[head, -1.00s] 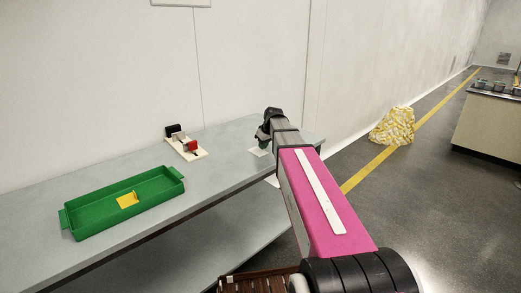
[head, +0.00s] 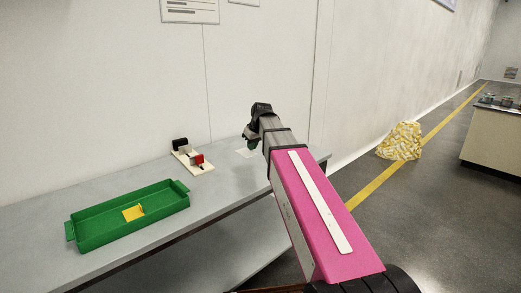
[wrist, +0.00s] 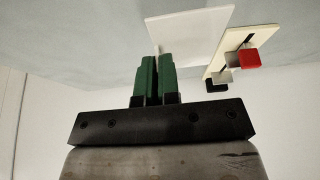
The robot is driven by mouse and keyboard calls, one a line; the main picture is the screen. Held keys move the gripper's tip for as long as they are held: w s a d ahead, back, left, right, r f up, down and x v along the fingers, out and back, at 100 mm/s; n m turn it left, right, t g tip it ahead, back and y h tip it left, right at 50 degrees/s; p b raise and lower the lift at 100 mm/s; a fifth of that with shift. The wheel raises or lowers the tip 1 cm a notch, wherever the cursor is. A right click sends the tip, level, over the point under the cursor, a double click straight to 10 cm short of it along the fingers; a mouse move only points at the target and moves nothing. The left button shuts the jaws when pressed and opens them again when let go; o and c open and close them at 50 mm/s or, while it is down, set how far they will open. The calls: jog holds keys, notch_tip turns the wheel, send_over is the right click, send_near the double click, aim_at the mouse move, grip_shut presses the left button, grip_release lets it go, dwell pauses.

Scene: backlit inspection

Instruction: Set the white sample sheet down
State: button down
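The white sample sheet (head: 246,153) is a flat, pale square at the far end of the grey table. My gripper (head: 251,143) is over it, partly hidden by my arm in the head view. In the wrist view the sheet (wrist: 190,32) reaches out from the tips of the green fingers of my gripper (wrist: 157,60), which are close together on its near edge. The sheet looks nearly level with the tabletop. I cannot tell whether it touches the table.
A cream rack (head: 197,164) with black, grey and red pieces stands left of the sheet, close to it in the wrist view. A green tray (head: 105,235) holding a yellow piece (head: 133,213) is at the front left. The wall rises behind the table (head: 216,195). Bare tabletop separates tray and rack.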

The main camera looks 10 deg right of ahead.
jog(key=shift+s+a+r, duration=0.3)
jog(key=shift+a+r, duration=0.1)
jog(key=shift+a, duration=0.35)
jog(key=w+a+r, duration=0.1)
jog(key=w+a, duration=0.3)
jog(key=a, duration=1.2)
jog(key=w+a, duration=0.3)
jog(key=a, duration=1.3)
send_near(191, 154)
jog(key=shift+s+d+f+n, duration=0.3)
jog(key=shift+s+d+f, duration=0.3)
jog(key=shift+d+f, duration=0.2)
jog(key=shift+f, duration=1.95)
jog(key=shift+f, duration=0.1)
jog(key=c, duration=1.6)
grip_release()
jog(key=shift+o, duration=1.3)
